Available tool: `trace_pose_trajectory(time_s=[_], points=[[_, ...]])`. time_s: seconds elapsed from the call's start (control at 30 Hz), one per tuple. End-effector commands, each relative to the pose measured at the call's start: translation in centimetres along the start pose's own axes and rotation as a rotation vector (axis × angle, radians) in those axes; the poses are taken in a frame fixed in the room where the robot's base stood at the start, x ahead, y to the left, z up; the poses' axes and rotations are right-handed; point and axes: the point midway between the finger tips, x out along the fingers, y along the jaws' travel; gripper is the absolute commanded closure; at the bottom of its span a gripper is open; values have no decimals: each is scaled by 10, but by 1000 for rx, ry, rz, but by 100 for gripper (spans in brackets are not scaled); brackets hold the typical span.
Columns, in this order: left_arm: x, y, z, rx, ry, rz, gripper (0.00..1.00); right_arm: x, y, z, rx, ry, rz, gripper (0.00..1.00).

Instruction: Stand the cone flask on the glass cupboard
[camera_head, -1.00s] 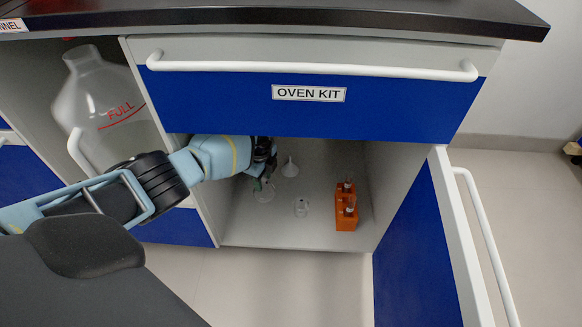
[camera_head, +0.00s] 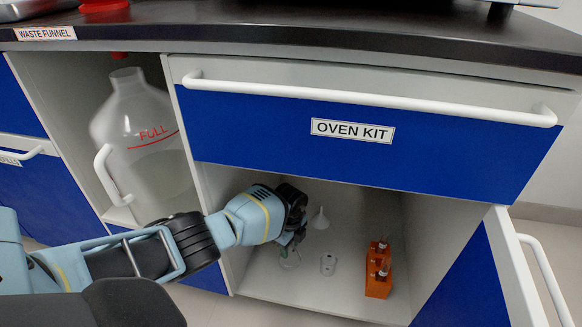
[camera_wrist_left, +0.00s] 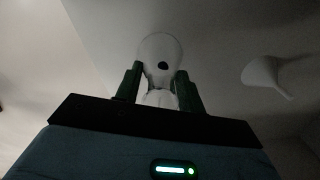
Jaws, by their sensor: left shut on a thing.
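The cone flask (camera_head: 290,260) is clear glass and sits low inside the open cupboard, at its left side. My left gripper (camera_head: 292,240) reaches in from the left and is shut on the flask's neck. In the left wrist view the flask (camera_wrist_left: 160,50) shows between the two dark green fingers (camera_wrist_left: 159,88). I cannot tell whether its base touches the cupboard floor. The cupboard (camera_head: 330,298) is under the drawer labelled OVEN KIT (camera_head: 352,130). My right gripper is not in view.
The open blue door (camera_head: 468,285) is at right. A large waste bottle (camera_head: 150,135) stands in the left compartment. The dark countertop (camera_head: 300,40) is above.

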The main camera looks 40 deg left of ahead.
Motion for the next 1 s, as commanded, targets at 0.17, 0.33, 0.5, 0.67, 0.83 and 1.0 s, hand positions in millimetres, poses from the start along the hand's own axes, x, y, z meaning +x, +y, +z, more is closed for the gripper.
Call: trace_pose_trajectory(time_s=[0.17, 0.33, 0.5, 0.67, 0.83, 1.0], points=[[8, -1, -1, 0, 1, -3, 85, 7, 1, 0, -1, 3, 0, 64], [7, -1, 0, 1, 1, -3, 85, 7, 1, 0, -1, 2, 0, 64], [11, -1, -1, 1, 2, -2, 85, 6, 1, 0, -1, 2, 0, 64], [11, -1, -1, 1, 2, -3, 46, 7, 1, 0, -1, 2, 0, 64], [11, -1, 0, 1, 1, -2, 39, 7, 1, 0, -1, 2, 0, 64], [11, -1, 0, 1, 1, -2, 39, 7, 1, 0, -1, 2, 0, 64]])
